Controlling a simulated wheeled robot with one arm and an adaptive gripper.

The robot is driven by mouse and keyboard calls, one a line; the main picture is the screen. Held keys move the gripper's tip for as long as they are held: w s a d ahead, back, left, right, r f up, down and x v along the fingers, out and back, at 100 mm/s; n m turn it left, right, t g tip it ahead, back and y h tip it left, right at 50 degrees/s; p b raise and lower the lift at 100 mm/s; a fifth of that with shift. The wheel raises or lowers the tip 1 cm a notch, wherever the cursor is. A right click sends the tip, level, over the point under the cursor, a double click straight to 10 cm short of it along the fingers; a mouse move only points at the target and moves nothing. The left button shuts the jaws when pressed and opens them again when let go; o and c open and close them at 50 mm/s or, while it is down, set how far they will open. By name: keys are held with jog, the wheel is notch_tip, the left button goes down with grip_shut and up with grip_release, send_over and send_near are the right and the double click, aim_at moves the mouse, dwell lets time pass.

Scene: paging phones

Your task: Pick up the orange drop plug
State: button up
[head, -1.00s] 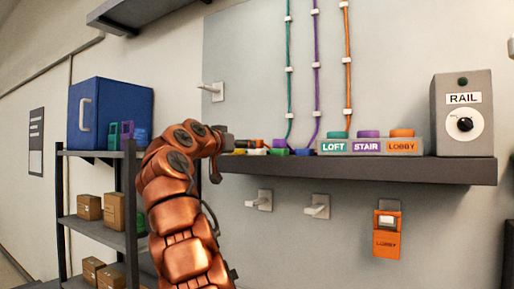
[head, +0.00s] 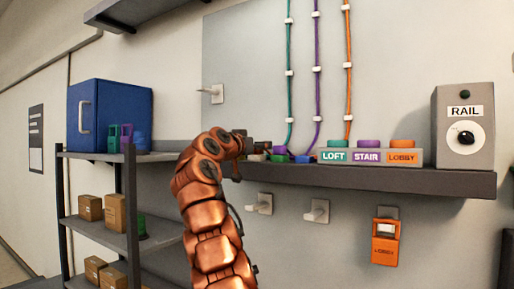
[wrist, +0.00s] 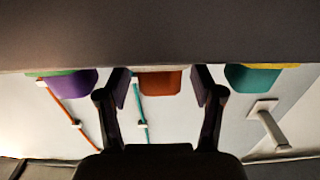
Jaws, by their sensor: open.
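In the wrist view an orange block, the drop plug (wrist: 157,83), shows between the two fingers of my gripper (wrist: 160,92). The fingers stand apart on either side of it, and I cannot tell whether they touch it. In the head view my gripper (head: 252,147) is at the left end of the wall shelf (head: 400,181), and it hides the orange plug there. A purple-and-green plug (wrist: 70,82) and a teal-and-yellow plug (wrist: 255,78) flank the orange one in the wrist view.
A box labelled LOFT, STAIR and LOBBY (head: 366,157) and a RAIL box (head: 463,122) stand on the shelf. An orange LOBBY handset (head: 385,250) hangs below. A dark rack (head: 100,236) stands left.

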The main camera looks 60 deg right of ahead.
jog(key=shift+d, duration=0.2)
jog(key=shift+f, duration=0.1)
grip_shut()
dwell(0.4)
jog(key=shift+w+r+p, duration=0.1)
jog(key=shift+r+p, duration=1.3)
jog(key=shift+r, duration=0.4)
jog(key=shift+s+a+f+b, duration=0.1)
jog(key=shift+s+f+b, duration=0.1)
jog(key=shift+b, duration=0.1)
jog(key=shift+s+a+b, duration=0.3)
jog(key=shift+s+b, duration=0.25)
jog(key=shift+s+a+b, duration=0.3)
jog(key=shift+s+b, duration=0.2)
jog(key=s+a+r+b, duration=0.1)
jog(key=s+a+b, duration=0.5)
jog(key=s, duration=0.5)
jog(key=shift+s+a+r+b, duration=0.15)
jog(key=shift+a+r+b, duration=0.15)
jog(key=shift+a+r, duration=0.15)
